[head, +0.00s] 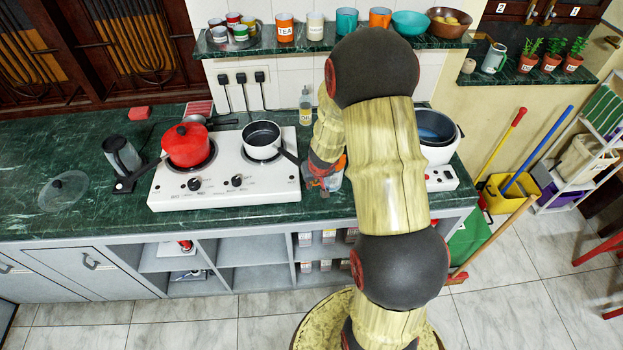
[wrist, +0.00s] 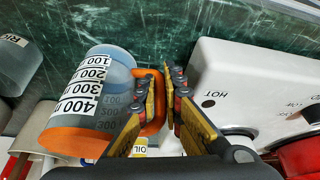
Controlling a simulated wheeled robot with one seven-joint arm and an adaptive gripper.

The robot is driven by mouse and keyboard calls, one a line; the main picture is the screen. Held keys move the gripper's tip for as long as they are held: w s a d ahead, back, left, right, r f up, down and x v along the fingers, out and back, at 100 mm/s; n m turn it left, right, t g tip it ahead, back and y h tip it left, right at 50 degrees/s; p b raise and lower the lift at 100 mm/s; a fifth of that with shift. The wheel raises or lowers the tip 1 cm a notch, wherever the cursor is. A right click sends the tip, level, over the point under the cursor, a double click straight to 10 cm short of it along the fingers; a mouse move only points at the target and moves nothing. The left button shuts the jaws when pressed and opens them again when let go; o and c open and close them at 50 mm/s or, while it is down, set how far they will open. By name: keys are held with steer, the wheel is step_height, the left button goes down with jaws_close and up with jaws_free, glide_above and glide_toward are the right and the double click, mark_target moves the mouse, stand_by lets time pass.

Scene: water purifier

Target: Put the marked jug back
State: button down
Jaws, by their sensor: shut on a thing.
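The marked jug (wrist: 86,95) is clear with a bluish tint, an orange rim and handle, and a white scale reading 100 to 400. In the wrist view it is left of the fingers, its rim toward the lower left. My gripper (wrist: 165,95) is shut on its orange handle (wrist: 157,116). In the head view my gripper (head: 319,178) is just right of the stove, and my arm hides much of the jug (head: 336,180). I cannot tell whether the jug's base touches the counter.
The white stove (head: 225,190) stands close on the left, with a red pot (head: 186,145) and a white saucepan (head: 262,138). An oil bottle (head: 305,108) stands behind. A white cooker (head: 440,152) is on the right.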

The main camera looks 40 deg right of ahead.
steer(key=shift+w+d+r, duration=0.1)
steer(key=shift+w+d, duration=0.05)
steer(key=shift+w, duration=0.35)
steer(key=shift+f, duration=0.4)
steer(key=shift+f+b, duration=0.1)
steer(key=shift+b, duration=0.3)
steer(key=c, duration=2)
jaws_free()
steer(key=shift+o, duration=0.2)
